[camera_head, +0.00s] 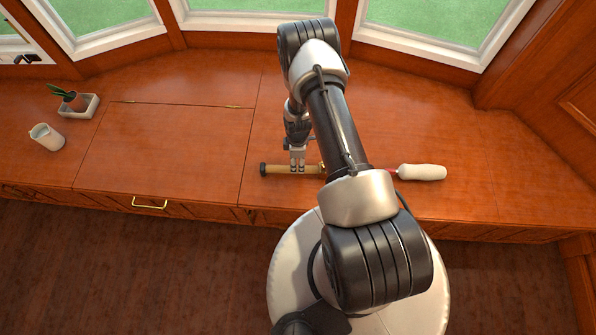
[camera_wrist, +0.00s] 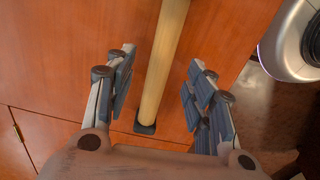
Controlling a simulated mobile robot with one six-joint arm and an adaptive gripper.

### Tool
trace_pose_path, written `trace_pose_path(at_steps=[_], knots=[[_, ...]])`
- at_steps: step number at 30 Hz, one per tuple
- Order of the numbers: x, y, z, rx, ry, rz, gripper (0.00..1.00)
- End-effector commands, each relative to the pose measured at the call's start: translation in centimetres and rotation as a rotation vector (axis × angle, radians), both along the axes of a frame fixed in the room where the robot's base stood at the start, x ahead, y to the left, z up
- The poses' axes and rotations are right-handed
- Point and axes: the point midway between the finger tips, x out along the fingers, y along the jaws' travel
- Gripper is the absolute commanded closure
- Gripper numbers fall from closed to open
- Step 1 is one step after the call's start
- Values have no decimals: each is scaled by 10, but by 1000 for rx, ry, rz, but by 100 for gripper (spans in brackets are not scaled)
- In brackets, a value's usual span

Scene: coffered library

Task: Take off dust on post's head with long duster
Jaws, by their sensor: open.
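The long duster lies flat across the wooden bench top, with a light wooden handle (camera_head: 285,170), a black end cap at the left and a white fluffy head (camera_head: 422,172) at the right. My arm hides its middle part. My gripper (camera_head: 297,163) points down over the handle near the capped end. In the wrist view the handle (camera_wrist: 165,65) runs between the two open fingers of my gripper (camera_wrist: 160,84), with a gap visible on each side. I see no post and no dust in either view.
A white jug (camera_head: 46,136) and a potted plant in a white tray (camera_head: 80,106) stand at the far left. The bench top (camera_head: 170,150) is clear between them and the duster. Windows and wooden wall panels close off the back. A brass drawer handle (camera_head: 150,204) sticks out at the front.

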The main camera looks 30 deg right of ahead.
Motion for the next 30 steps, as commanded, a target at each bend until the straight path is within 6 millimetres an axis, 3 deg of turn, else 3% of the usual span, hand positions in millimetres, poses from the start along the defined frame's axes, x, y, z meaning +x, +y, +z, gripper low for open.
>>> trace_pose_path(at_steps=[3,11,20,27,30], knots=[[0,0,-18,0,0,0,51],[-1,-1,-31,0,0,-1,51],[-6,-4,-74,0,0,0,51],[-6,-4,-76,0,0,0,51],[-6,-4,-75,0,0,0,56]])
